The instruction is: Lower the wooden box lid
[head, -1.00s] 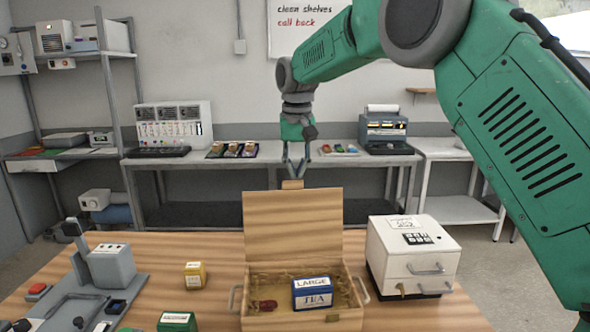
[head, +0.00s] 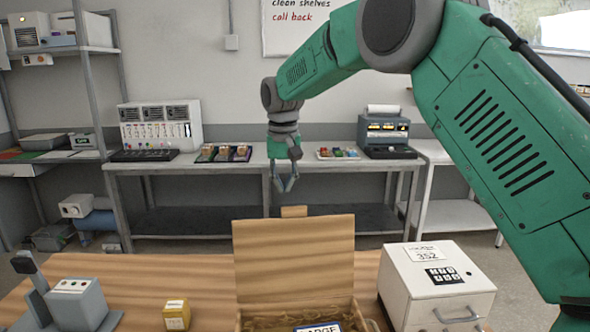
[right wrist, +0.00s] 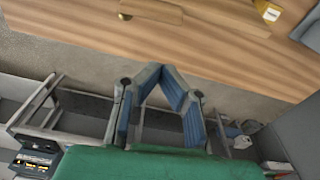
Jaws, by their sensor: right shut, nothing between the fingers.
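The wooden box lid (head: 293,262) stands upright at the back of its wooden box (head: 240,318), with a small tab (head: 293,211) on its top edge. A blue box marked LARGE (head: 318,328) is inside; the lower part of the box is cut off by the frame. My right gripper (head: 286,188) is shut and empty, just above the tab and apart from it. In the right wrist view, the gripper's fingertips (right wrist: 158,68) meet, and the lid's tab (right wrist: 150,12) shows beyond them. My left gripper is not in view.
A white cabinet (head: 437,285) stands right of the box. A yellow box (head: 176,314) and a grey device (head: 78,303) stand to the left on the wooden table (head: 130,292). A back bench (head: 230,168) holds trays and machines. Open floor separates it from the table.

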